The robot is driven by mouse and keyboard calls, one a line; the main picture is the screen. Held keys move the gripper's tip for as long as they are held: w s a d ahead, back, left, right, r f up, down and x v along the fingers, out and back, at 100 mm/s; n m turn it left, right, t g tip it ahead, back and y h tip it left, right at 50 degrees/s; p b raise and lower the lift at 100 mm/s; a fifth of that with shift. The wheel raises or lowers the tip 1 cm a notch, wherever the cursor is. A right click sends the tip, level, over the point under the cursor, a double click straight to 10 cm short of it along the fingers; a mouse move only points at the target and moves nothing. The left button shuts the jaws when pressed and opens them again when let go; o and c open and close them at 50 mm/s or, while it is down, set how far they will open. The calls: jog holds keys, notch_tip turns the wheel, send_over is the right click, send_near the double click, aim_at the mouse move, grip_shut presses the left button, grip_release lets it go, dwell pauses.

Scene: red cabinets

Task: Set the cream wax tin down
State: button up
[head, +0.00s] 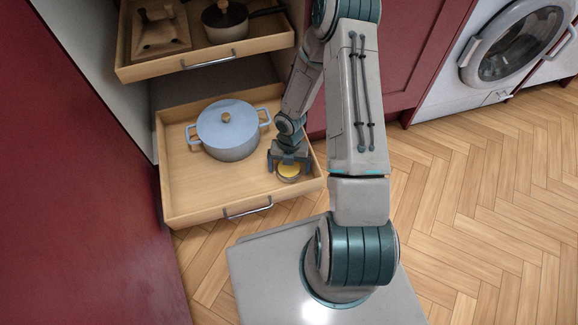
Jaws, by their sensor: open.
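The cream wax tin (288,172) is a small round tin with a yellowish top and a metal-coloured side. It sits upright in the lower open drawer (205,208), near the drawer's front right corner. My gripper (288,167) is open and points down right over the tin, with a finger at each side of it. I cannot tell whether the fingers touch the tin. The tin's far edge is partly hidden by my gripper.
A light blue lidded pot (228,130) stands in the same drawer, left of the tin. Above, an upper drawer (180,68) is open, holding a dark pan (225,22) and a brown box-like item (160,32). A washing machine (505,50) is at right. The wooden floor (480,190) is clear.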

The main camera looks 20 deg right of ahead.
jog(key=d+r+m+h+p, duration=0.25)
jog(key=r+m+p, duration=0.45)
jog(key=r, duration=1.6)
jog(key=s+a+r+m+t+y, duration=0.1)
jog(key=s+r+m, duration=0.5)
jog(key=r+m, duration=0.4)
jog(key=s+a+r+m+t+b, duration=0.1)
jog(key=s+a+r+m, duration=0.1)
jog(key=s+r+m, duration=0.5)
notch_tip(320, 180, up, 4)
jog(key=m, duration=0.7)
jog(key=shift+s+a+f+t+y, duration=0.2)
jog(key=shift+a+t+y, duration=0.1)
jog(key=shift+t+y, duration=0.1)
